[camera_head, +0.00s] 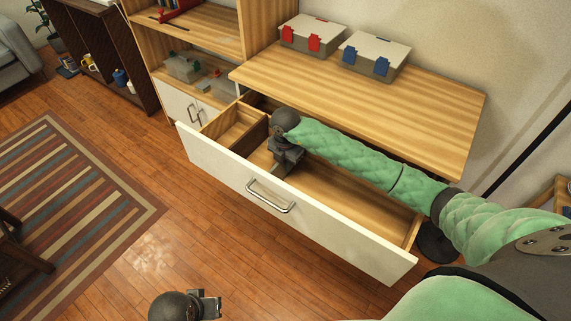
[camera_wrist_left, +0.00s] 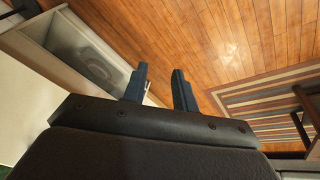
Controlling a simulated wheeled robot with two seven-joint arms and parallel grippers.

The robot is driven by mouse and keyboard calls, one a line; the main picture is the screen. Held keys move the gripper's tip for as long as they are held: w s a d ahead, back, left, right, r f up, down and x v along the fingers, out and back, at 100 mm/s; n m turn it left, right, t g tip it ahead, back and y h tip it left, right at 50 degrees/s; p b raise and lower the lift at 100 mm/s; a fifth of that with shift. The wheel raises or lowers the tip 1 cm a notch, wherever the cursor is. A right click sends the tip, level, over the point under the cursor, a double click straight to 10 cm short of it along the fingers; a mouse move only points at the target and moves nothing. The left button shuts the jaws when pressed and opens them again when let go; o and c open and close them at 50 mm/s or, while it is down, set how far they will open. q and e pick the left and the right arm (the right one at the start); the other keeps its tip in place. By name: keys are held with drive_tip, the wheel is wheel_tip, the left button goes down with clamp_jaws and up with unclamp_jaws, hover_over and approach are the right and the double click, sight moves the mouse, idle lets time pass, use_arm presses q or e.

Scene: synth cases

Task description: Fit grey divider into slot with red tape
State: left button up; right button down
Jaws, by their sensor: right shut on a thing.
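My right gripper (camera_head: 286,160) reaches down into the open drawer (camera_head: 300,225), left of its middle. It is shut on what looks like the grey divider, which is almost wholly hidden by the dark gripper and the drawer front. I cannot tell whether the divider sits in a slot. No red tape can be made out. My left gripper (camera_head: 210,305) is at the bottom edge of the head view, over the floor in front of the drawer. In the left wrist view its two fingers (camera_wrist_left: 160,88) stand apart with nothing between them.
A wooden partition (camera_head: 256,132) closes off the drawer's left part. The drawer's right part looks empty. On the wooden top (camera_head: 400,105) stand a box with red latches (camera_head: 314,34) and one with blue latches (camera_head: 375,56). A striped rug (camera_head: 75,215) lies at left.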

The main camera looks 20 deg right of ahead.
use_arm(q)
drive_tip(key=shift+f, duration=0.1)
use_arm(e)
drive_tip(key=shift+f, duration=0.15)
drive_tip(key=c, duration=1.5)
unclamp_jaws()
use_arm(q)
drive_tip(key=shift+d, duration=0.1)
